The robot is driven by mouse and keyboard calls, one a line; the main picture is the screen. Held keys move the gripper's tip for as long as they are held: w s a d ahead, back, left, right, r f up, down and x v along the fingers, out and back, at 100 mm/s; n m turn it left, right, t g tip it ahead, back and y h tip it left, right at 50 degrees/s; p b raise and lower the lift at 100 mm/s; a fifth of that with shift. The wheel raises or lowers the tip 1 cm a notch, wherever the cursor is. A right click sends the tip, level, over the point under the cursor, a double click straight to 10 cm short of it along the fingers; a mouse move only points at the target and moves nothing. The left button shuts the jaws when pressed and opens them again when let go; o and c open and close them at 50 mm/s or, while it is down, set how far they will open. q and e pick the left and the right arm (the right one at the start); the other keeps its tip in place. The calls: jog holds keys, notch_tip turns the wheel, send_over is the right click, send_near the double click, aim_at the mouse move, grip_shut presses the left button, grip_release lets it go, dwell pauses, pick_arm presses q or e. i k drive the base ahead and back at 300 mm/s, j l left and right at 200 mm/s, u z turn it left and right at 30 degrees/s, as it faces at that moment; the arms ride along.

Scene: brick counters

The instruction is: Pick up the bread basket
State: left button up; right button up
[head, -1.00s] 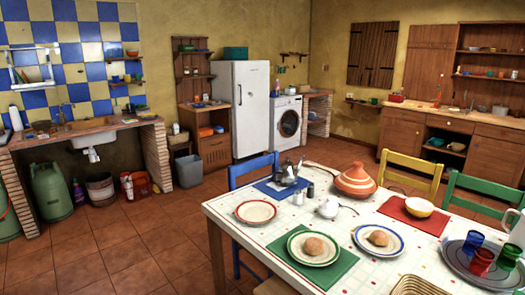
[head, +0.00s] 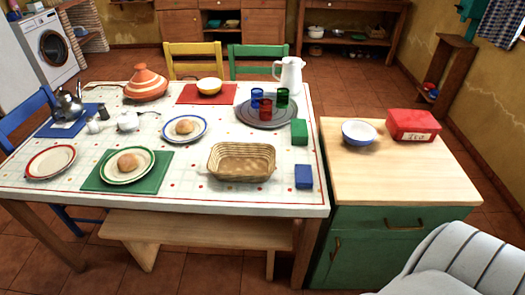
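The bread basket (head: 241,176) is a woven tan rectangular basket with a flared rim. It stands near the front edge of the white tiled dining table (head: 190,190), right of the middle, in the head view. I see its inside, and no bread shows in it. Bread rolls lie on plates to its left instead.
A blue box (head: 303,177) and a green box (head: 299,132) are right of the basket. A tray (head: 256,122) with coloured glasses stands behind it. A bench (head: 195,229) is in front of the table. A green cabinet (head: 375,237) adjoins it on the right.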

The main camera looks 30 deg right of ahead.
aim_at(231, 162)
jog(key=z, duration=0.9)
jog(key=l, duration=0.15)
